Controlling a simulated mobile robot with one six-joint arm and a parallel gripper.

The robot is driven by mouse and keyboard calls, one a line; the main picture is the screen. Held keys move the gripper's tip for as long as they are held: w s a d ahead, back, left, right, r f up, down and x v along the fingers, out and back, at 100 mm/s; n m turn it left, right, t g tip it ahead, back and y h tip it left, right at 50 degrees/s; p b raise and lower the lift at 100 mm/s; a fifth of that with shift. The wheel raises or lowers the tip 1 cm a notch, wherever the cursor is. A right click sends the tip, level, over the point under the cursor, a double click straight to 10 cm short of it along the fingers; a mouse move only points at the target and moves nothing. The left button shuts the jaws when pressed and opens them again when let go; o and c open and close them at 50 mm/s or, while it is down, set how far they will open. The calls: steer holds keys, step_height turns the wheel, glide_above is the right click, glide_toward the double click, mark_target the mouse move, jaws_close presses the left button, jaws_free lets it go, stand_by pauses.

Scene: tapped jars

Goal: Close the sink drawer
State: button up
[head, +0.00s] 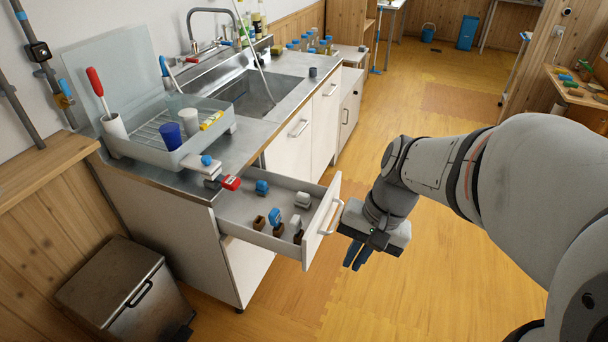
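The sink drawer (240,225) is pulled well out from under the counter in the head view. Its white front panel (318,232) faces right and carries a pale bar handle (331,217). Several small jars or blocks in blue, white and brown stand inside. I cannot tell whether the gripper body touches the handle.
The steel counter holds a sink (250,92) and a translucent dish rack (165,135) with cups. A metal bin (125,290) stands at lower left. The wooden floor (400,285) around my gripper is clear.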

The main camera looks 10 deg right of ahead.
steer(key=w+f+m+y+b, duration=0.1)
steer(key=f+m+y+b, duration=0.1)
steer(key=f, duration=0.2)
steer(key=w+f+m+y+b, duration=0.1)
steer(key=f+m+b, duration=0.1)
steer(key=f+b, duration=0.1)
steer(key=w+f+m+y+b, duration=0.1)
steer(key=f+m+y+b, duration=0.1)
steer(key=f, duration=0.3)
steer(key=shift+w+f+g+y, duration=0.1)
steer(key=shift+w+g+y, duration=0.1)
steer(key=shift+g+y, duration=0.15)
jaws_close()
steer(key=m+t+y+b, duration=0.7)
steer(key=m+t+b, duration=0.3)
steer(key=m+b, duration=0.3)
glide_toward(313, 249)
steer(key=shift+h, duration=0.25)
steer(key=b+x, duration=0.2)
steer(key=x, duration=0.5)
steer(key=shift+s+b, duration=0.15)
steer(key=shift+b, duration=0.15)
steer(key=shift+r, duration=0.2)
